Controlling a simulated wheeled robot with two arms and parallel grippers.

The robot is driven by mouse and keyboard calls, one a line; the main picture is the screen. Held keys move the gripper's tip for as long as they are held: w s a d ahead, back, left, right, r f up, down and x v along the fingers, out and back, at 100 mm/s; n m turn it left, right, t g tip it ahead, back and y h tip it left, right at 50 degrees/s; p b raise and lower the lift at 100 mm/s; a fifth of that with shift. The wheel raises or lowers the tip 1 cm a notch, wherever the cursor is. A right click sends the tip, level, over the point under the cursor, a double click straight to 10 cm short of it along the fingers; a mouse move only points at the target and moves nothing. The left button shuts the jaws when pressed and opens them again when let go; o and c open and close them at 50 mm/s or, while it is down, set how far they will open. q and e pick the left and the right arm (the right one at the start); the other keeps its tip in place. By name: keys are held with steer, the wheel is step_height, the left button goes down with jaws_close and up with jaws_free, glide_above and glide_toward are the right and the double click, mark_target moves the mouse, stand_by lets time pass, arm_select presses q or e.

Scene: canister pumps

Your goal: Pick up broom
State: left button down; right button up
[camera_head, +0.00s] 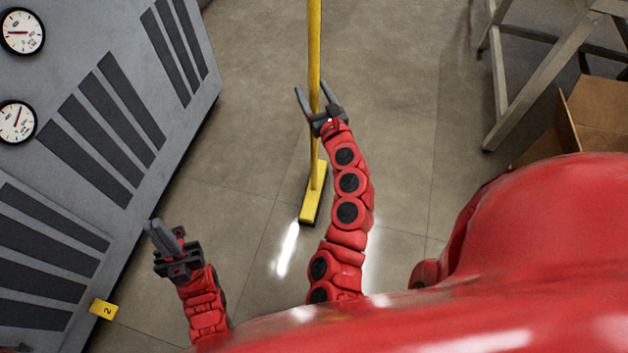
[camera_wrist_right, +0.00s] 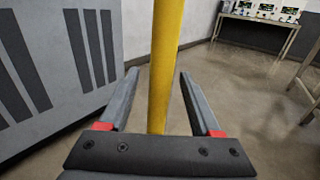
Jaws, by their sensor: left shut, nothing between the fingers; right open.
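The broom (camera_head: 314,55) is yellow and stands upright, its long handle running out of the top of the head view. Its yellow head with a dark lower edge (camera_head: 311,205) rests on the floor. My right gripper (camera_head: 314,92) is open, with one finger on each side of the handle. In the right wrist view the handle (camera_wrist_right: 165,70) passes between the open fingers (camera_wrist_right: 157,88), with a gap on both sides. My left gripper (camera_head: 153,228) is shut and empty, low at the left, well away from the broom.
A grey machine cabinet (camera_head: 130,55) with dark vents and gauges fills the left. A metal-legged table (camera_head: 545,75) and a cardboard box (camera_head: 598,115) stand at the right. A yellow tag (camera_head: 103,308) marked 2 is at lower left. The floor around the broom is clear.

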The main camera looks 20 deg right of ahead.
steer(key=shift+w+a+f, duration=0.1)
steer(key=shift+w, duration=1.1)
jaws_close()
